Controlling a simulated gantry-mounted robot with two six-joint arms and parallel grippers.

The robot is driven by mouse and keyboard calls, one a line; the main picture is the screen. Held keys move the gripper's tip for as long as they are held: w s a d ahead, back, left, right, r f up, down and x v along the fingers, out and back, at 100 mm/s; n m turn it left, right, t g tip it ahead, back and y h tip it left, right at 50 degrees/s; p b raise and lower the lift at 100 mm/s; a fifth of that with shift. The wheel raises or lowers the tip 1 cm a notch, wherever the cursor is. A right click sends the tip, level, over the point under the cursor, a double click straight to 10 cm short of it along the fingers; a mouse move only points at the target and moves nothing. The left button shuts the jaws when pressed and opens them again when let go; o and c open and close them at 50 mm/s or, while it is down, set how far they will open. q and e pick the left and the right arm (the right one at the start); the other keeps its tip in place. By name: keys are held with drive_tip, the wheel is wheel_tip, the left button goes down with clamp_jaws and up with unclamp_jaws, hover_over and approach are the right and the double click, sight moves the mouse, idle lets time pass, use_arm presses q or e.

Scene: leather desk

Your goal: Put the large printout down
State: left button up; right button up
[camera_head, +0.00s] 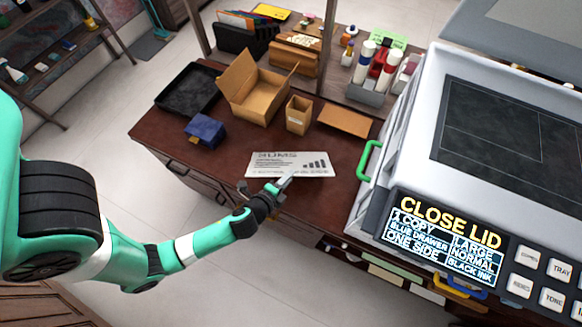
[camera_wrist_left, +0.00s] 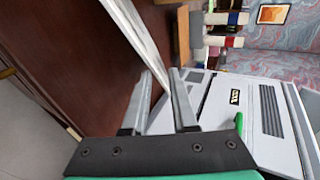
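The large printout (camera_head: 300,165), a white sheet with dark text and a small bar chart, is over the front part of the brown leather desk. In the left wrist view the printout (camera_wrist_left: 142,38) shows as a thin white strip seen nearly edge-on, reaching toward my fingers. My left gripper (camera_head: 286,183) is at the printout's near edge. In the left wrist view the two fingers (camera_wrist_left: 160,75) stand apart, with the strip's end between them; contact is unclear. My right gripper is not in view.
The grey copier (camera_head: 415,130) with a green handle stands at right; its display reads CLOSE LID. Behind the printout are an open cardboard box (camera_head: 255,92), a small carton (camera_head: 298,116), a flat brown board (camera_head: 344,121), a black tray (camera_head: 188,90) and a blue box (camera_head: 205,131).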

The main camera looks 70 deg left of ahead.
use_arm(q)
drive_tip(key=v, duration=0.3)
drive_tip(key=shift+r+p, duration=0.15)
drive_tip(key=shift+p, duration=0.2)
wheel_tip(320, 180, up, 7)
drive_tip(key=s+d+p, duration=0.1)
drive_tip(key=s+p, duration=0.1)
drive_tip(key=p, duration=0.4)
drive_tip(key=shift+s+d, duration=0.15)
drive_tip(key=shift+d, duration=0.15)
drive_tip(key=shift+r, duration=0.1)
